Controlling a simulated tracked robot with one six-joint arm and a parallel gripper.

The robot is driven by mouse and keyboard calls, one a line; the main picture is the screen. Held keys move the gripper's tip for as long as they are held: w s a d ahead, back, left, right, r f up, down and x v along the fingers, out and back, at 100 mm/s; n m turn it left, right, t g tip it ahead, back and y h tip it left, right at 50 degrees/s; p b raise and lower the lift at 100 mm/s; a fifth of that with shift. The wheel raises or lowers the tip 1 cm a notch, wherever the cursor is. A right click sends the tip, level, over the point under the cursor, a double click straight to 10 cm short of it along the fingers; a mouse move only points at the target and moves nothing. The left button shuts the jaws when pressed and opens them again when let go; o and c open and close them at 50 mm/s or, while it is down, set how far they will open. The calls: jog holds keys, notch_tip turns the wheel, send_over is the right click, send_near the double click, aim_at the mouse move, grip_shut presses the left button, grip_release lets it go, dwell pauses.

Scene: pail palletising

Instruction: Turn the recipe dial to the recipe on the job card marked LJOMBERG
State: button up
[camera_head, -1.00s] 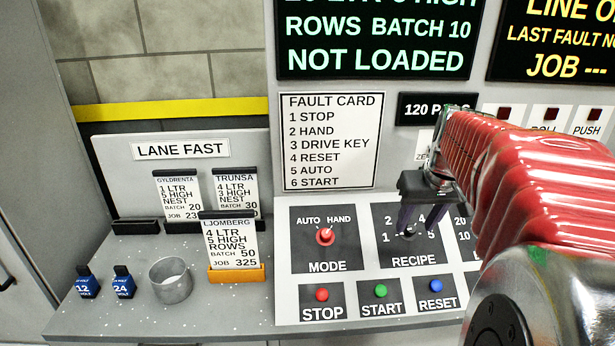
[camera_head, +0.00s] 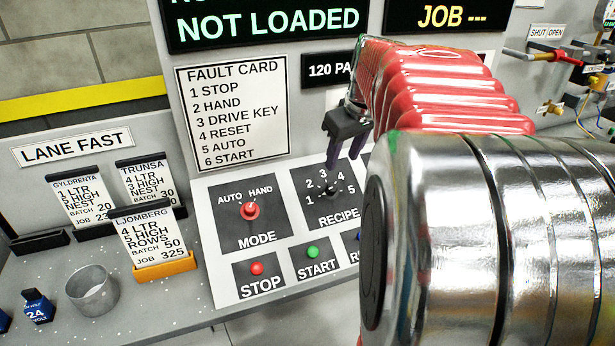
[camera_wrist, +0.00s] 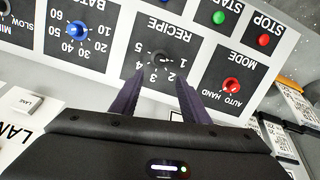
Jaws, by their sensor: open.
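The recipe dial (camera_head: 326,189) is a dark knob on the console, ringed by the numbers 1 to 5. It also shows upside down in the wrist view (camera_wrist: 156,62). I cannot tell which number it points at. My gripper (camera_head: 333,158) is open and empty, its dark purple fingers pointing down just above the dial. In the wrist view its two fingertips (camera_wrist: 158,84) lie either side of the dial's near edge, apart from the knob. The LJOMBERG job card (camera_head: 150,238) stands in an orange holder and reads 4 LTR, 5 HIGH, ROWS, batch 50, job 325.
A red MODE knob (camera_head: 250,211) is left of the dial, with STOP (camera_head: 257,268) and START (camera_head: 313,252) buttons below. A blue BATCH knob (camera_wrist: 78,30) is on the dial's other side. A fault card (camera_head: 232,112) and a NOT LOADED screen (camera_head: 268,24) are above.

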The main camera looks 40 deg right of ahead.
aim_at(332, 186)
jog(key=x, duration=1.3)
jog(key=shift+c, duration=0.4)
